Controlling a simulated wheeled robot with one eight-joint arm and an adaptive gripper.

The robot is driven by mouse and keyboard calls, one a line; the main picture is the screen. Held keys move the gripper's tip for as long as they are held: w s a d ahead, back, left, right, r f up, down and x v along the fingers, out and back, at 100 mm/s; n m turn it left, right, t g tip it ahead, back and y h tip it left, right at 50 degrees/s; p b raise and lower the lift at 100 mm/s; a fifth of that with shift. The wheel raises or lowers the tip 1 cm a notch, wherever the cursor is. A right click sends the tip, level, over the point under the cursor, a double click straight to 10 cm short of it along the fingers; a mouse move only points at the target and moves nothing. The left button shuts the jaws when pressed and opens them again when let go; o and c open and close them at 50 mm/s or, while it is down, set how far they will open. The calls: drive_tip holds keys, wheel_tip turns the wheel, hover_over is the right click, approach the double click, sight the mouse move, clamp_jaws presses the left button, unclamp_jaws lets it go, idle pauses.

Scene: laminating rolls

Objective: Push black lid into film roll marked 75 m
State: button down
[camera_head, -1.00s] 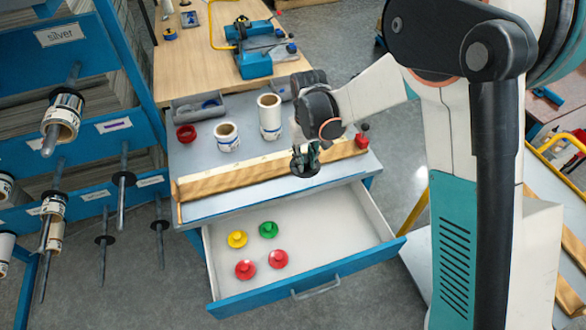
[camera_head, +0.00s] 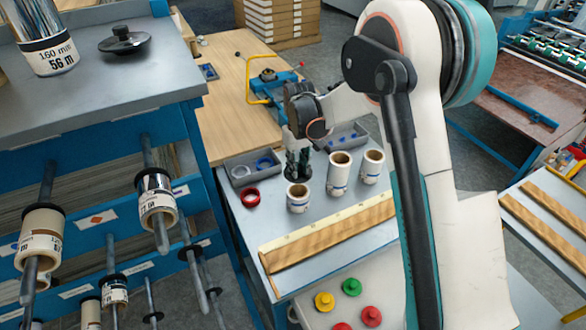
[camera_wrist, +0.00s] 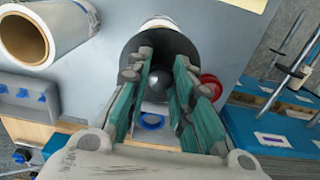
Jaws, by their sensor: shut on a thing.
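My gripper (camera_head: 297,165) is shut on a black lid, just behind a short white film roll (camera_head: 298,197) on the grey worktop. In the wrist view my gripper (camera_wrist: 160,92) shows the dark round lid (camera_wrist: 185,45) with its knob between the fingers. The lid partly hides a white roll (camera_wrist: 160,21) beyond it. Two taller film rolls, one in the middle (camera_head: 339,173) and one at the right (camera_head: 372,165), stand upright beside the short one. Their labels are too small to read, so I cannot tell which is 75 m.
A red ring (camera_head: 250,197) lies left of the rolls. Grey bins (camera_head: 240,173) stand behind. At left, a blue rack (camera_head: 190,145) carries a 56 m roll (camera_head: 48,52) and another black lid (camera_head: 123,42).

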sight(298, 198)
drive_tip(key=shift+f, duration=0.15)
wheel_tip(298, 198, down, 8)
drive_tip(key=b, duration=0.4)
drive_tip(key=shift+f, duration=0.15)
idle(1.4)
drive_tip(key=shift+s+d+b, duration=0.1)
drive_tip(key=shift+b, duration=0.2)
idle(0.4)
drive_tip(key=c, duration=1.3)
unclamp_jaws()
